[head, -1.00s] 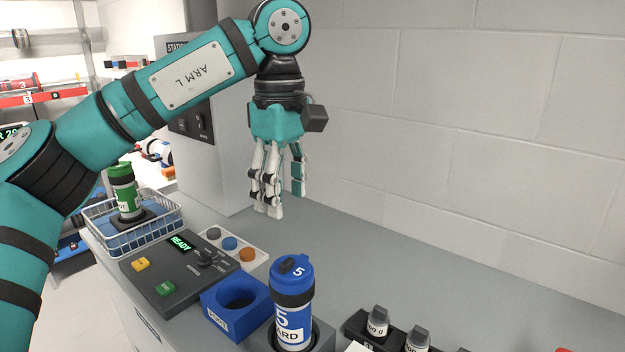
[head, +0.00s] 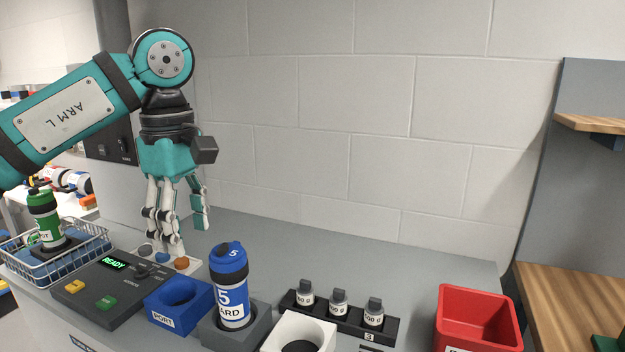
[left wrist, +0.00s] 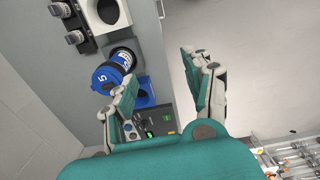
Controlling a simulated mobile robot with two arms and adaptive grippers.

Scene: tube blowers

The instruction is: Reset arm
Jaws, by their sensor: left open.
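My left gripper (head: 180,228) hangs fingers down above the back of the counter, behind the control panel. Its fingers are apart and nothing is between them. In the left wrist view the open fingers (left wrist: 165,85) show with the panel and floor beyond. My right gripper is not in view. A blue canister (head: 230,285) marked 5 stands upright in a dark grey holder, to the right of my left gripper and apart from it; it also shows in the left wrist view (left wrist: 104,78).
The control panel (head: 128,283) reads READY. A blue port block (head: 165,317), white block (head: 318,328), black rack (head: 345,317) with small bottles and red bin (head: 478,300) line the counter. A wire basket (head: 85,257) holds a green canister (head: 46,218). The counter's back is clear.

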